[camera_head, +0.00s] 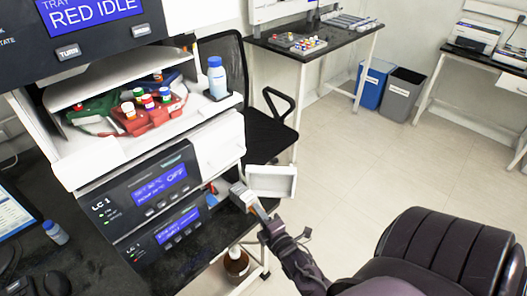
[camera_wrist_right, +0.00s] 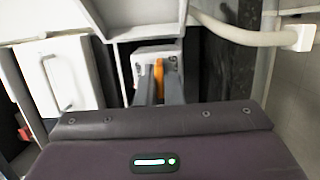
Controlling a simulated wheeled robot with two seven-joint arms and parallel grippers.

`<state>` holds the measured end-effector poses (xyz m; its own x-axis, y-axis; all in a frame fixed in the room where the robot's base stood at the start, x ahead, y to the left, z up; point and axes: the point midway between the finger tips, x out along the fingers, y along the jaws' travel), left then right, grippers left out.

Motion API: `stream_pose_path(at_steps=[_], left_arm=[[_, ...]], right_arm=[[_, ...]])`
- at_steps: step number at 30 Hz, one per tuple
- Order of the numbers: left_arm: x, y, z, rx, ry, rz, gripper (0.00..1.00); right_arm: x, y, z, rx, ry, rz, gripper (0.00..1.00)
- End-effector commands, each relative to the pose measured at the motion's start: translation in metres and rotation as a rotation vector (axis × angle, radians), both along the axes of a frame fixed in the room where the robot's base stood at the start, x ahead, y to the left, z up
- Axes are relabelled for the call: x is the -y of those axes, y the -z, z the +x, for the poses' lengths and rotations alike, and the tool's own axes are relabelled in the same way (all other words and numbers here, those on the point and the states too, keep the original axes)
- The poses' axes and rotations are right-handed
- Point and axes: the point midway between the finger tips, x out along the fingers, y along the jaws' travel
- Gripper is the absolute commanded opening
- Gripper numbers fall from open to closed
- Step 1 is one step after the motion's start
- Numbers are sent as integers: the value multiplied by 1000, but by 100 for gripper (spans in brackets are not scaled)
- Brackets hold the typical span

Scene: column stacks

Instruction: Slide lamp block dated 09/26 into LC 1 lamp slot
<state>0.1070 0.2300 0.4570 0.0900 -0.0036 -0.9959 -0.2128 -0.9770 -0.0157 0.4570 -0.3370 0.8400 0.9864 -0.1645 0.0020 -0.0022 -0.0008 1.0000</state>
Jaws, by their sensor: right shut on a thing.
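My right gripper (camera_head: 258,210) is shut on a small grey-silver lamp block (camera_head: 241,194), just right of the LC 1 stack. In the right wrist view the two dark fingers (camera_wrist_right: 159,88) grip the block (camera_wrist_right: 150,54), and an orange strip shows between them. No date is readable on it. The LC 1 stack (camera_head: 140,192) has blue displays on dark fronts. A white open door or tray (camera_head: 272,181) sticks out at its right side, close behind the block. The lamp slot's opening is not clearly visible. My left gripper is not in view.
A shelf above LC 1 holds a red tray of capped vials (camera_head: 150,112) and a blue-capped bottle (camera_head: 216,78). A black chair (camera_head: 262,130) stands behind. A brown container (camera_head: 236,263) is under the bench. In the wrist view, a pale hose (camera_wrist_right: 240,36) runs at upper right.

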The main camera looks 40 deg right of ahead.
Motion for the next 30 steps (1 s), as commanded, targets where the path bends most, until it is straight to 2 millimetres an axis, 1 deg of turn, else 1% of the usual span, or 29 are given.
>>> stream_pose_path(at_steps=[3,30], left_arm=[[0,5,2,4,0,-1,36],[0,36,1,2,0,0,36]], right_arm=[[-1,0,9,3,0,0,0],[-6,1,72,2,0,0,0]])
